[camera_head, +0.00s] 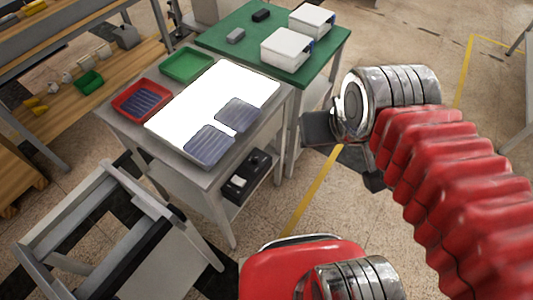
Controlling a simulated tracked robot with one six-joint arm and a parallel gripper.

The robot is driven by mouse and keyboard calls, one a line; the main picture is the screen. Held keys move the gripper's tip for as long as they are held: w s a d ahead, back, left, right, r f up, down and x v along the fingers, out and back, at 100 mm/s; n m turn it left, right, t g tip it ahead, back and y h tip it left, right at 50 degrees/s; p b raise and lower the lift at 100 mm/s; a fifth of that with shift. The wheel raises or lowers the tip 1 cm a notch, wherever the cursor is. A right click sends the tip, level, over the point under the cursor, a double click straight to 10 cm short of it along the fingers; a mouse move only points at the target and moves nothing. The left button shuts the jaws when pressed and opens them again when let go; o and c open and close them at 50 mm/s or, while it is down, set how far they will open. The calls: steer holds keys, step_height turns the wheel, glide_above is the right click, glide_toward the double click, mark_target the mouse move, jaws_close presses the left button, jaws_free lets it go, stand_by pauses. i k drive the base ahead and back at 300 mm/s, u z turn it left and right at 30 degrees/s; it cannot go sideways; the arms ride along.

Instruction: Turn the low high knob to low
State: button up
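I cannot make out a low high knob. A black box (247,175) with a pale patch on it sits on the lower shelf of the light table; any knob on it is too small to tell. The table's bright white panel (190,110) is lit. My gripper (345,150) shows only as dark parts by the shiny metal wrist, right of the light table and apart from it in the picture. Whether it is open or shut is unclear, and nothing is visibly held.
Two ribbed translucent trays (209,145) lie on the lit panel. A red bin (142,101) and a green bin (187,65) stand beside it. A green-topped table (240,50) holds white boxes (287,50). A grey frame (125,240) stands front left. Floor right is open.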

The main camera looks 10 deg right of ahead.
mark_target(255, 161)
steer(key=z, duration=0.1)
steer(key=k, duration=1.35)
steer(key=u, duration=1.05)
steer(key=i, duration=1)
steer(key=u, duration=0.05)
